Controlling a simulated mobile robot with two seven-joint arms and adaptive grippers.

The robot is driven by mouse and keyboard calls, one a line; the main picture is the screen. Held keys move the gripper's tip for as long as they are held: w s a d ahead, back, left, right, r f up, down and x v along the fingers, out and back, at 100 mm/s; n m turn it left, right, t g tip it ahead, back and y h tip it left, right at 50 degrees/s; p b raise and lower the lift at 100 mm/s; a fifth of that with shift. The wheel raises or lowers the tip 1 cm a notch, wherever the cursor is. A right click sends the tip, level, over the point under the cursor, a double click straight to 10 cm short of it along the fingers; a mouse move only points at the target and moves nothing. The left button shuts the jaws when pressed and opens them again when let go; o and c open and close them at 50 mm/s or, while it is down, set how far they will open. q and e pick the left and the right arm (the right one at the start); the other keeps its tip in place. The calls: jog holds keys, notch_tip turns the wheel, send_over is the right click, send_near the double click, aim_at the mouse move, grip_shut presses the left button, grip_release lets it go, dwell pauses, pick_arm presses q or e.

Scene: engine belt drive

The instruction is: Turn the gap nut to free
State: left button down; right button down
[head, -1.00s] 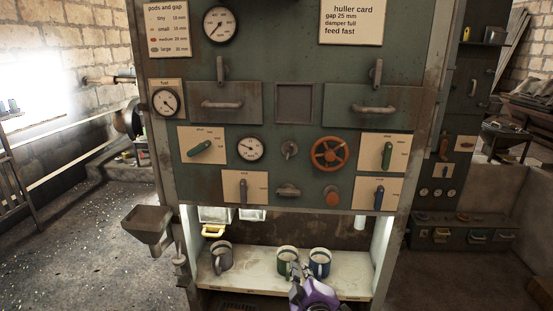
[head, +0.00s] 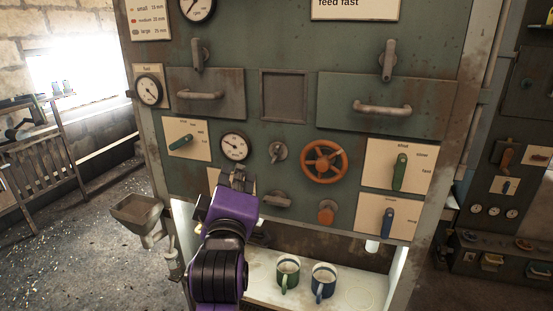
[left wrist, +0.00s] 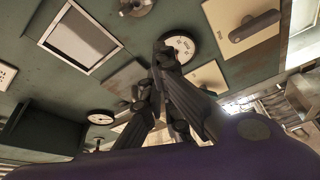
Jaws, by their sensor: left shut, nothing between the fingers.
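My left gripper (head: 236,183) is raised in front of the green panel, at the lever plate (head: 215,178) below the small gauge. It hides most of that plate. In the left wrist view its dark fingers (left wrist: 160,62) are together and hold nothing; the panel is behind them. No label marks the gap nut, so I cannot tell which fitting it is. A grey wing-shaped knob (head: 277,199) is just right of the gripper, apart from it as far as I can tell. A grey round fitting with a short lever (head: 278,152) is above that knob. My right gripper is out of view.
An orange handwheel (head: 324,162) and an orange knob (head: 326,213) are to the right. Levers on cream plates (head: 372,163) are farther right. A green mug (head: 287,275) and a blue mug (head: 323,280) stand on the shelf below. A small gauge (head: 234,147) is above the gripper.

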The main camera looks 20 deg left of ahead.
aim_at(276, 154)
pick_arm(q)
jog(key=shift+n, duration=0.7)
jog(key=x, duration=0.3)
jog(key=p+x, duration=0.1)
jog(key=x, duration=0.6)
jog(key=shift+a+f, duration=0.15)
jog(key=shift+a, duration=0.15)
jog(key=d, duration=0.1)
jog(key=d+f, duration=0.1)
jog(key=d, duration=0.1)
jog(key=shift+s+d+f, duration=0.2)
jog(key=shift+s+d, duration=0.1)
jog(key=shift+d, duration=0.1)
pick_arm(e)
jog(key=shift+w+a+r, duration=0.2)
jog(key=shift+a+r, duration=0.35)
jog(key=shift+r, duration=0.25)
pick_arm(q)
jog(key=shift+w, duration=0.1)
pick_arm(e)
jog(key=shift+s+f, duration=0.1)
